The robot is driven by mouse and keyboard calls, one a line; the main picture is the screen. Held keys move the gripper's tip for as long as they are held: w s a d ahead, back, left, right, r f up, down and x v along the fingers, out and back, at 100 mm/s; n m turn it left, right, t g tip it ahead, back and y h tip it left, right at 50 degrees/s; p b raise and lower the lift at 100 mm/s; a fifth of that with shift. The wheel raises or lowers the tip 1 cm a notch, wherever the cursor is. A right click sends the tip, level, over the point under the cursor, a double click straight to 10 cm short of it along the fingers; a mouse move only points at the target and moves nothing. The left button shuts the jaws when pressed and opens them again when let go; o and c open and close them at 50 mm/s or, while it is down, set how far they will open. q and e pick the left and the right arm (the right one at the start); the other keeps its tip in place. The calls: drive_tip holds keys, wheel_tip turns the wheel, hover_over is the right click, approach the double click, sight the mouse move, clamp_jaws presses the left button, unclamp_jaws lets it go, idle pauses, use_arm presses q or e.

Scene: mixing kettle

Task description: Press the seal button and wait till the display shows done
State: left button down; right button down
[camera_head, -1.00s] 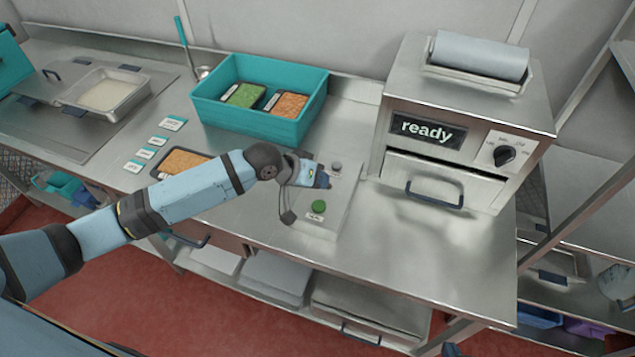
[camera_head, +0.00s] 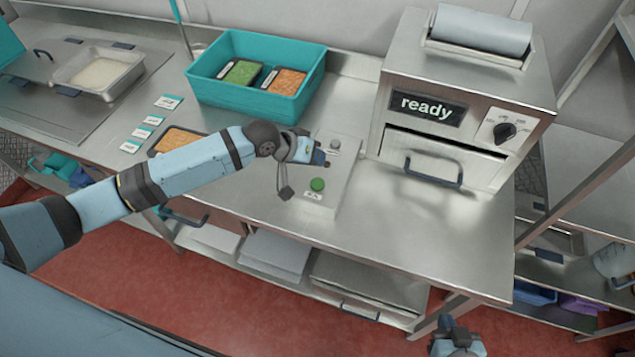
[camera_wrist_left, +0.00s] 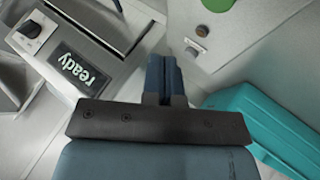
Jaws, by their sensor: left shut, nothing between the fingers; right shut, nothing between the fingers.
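The display (camera_head: 427,107) on the steel machine reads "ready"; it also shows in the left wrist view (camera_wrist_left: 80,69). A button plate (camera_head: 340,172) lies on the counter in front of the machine. It carries a green button (camera_head: 317,184) and a small grey button (camera_head: 335,145); their labels are too small to read. The left wrist view shows the green button (camera_wrist_left: 218,3) at the top edge and the small button (camera_wrist_left: 202,31). My left gripper (camera_head: 322,160) is shut and empty over the plate, between the buttons. My right gripper (camera_head: 457,343) is shut, low at the bottom edge.
The machine (camera_head: 470,80) has a drawer handle (camera_head: 433,170) and a black knob (camera_head: 504,133). A teal bin (camera_head: 258,110) with two food trays stands behind my left arm. A metal pan (camera_head: 98,75) sits at the far left. The counter right of the plate is clear.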

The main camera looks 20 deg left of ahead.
sight(316, 182)
use_arm(q)
wheel_tip(316, 182, down, 4)
drive_tip(key=b, duration=0.2)
drive_tip(key=shift+r+b, duration=0.15)
drive_tip(key=shift+b, duration=0.25)
drive_tip(key=shift+f, duration=1.05)
drive_tip(key=shift+f, duration=0.2)
idle(0.5)
drive_tip(key=shift+f, duration=0.25)
